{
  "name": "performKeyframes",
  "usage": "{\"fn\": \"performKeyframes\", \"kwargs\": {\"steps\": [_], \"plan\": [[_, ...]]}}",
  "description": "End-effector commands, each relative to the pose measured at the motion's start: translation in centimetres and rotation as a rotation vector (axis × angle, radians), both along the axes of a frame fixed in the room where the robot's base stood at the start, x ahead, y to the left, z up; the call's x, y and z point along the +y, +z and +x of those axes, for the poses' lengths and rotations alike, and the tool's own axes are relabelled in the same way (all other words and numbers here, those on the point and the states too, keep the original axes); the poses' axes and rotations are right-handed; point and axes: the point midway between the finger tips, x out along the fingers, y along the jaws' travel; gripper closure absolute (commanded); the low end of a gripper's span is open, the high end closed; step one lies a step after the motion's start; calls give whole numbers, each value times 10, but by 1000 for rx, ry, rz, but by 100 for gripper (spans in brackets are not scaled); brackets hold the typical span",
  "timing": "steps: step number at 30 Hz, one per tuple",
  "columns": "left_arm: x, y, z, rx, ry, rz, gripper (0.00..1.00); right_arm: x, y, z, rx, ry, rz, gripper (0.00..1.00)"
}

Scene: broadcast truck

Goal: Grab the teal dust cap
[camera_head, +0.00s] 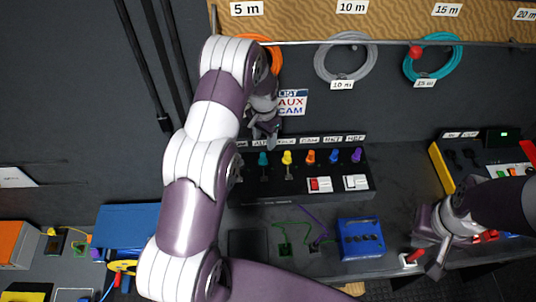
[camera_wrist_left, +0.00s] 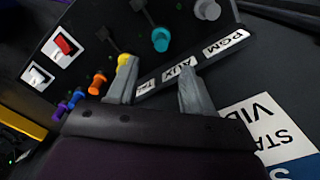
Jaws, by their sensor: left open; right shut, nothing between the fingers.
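The teal dust cap (camera_head: 263,158) sits on the black connector panel, in the row under the white labels. It also shows in the left wrist view (camera_wrist_left: 161,40), near the AUX label and beyond the gap between my fingertips. My left gripper (camera_head: 268,128) is above the panel's label strip in the head view; in the left wrist view (camera_wrist_left: 158,82) its fingers are spread and empty, apart from the teal cap. One finger overlaps the yellow cap (camera_wrist_left: 124,60) in that view; contact cannot be told. My right gripper (camera_head: 430,252) is shut and empty over the desk at the right.
The panel (camera_head: 355,182) also carries orange, blue and purple caps, a grey cap (camera_wrist_left: 207,9) and red and white switches (camera_head: 320,184). A blue box (camera_head: 361,239) stands on the desk in front. Coiled cables (camera_head: 345,58) hang on the wall above.

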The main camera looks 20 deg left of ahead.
Motion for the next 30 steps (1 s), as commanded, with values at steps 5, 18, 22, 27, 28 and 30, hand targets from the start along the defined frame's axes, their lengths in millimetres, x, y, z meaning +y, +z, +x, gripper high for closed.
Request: {"fn": "performKeyframes", "kwargs": {"steps": [5,18,22,27,28,30], "plan": [[0,-30,0,0,0,0,49,0,15,0,0,0,0,100],[2,-88,-4,-2,-1,-2,49,0,46,0,0,0,0,100],[2,-90,-3,-3,-1,-1,49,0,44,0,0,0,0,100],[2,-90,-3,-3,0,-2,85,0,44,0,0,0,0,100],[2,-90,-4,-3,0,-2,95,0,44,0,0,0,0,100],[2,-90,-4,-3,0,-2,100,0,44,0,0,0,0,100]]}}
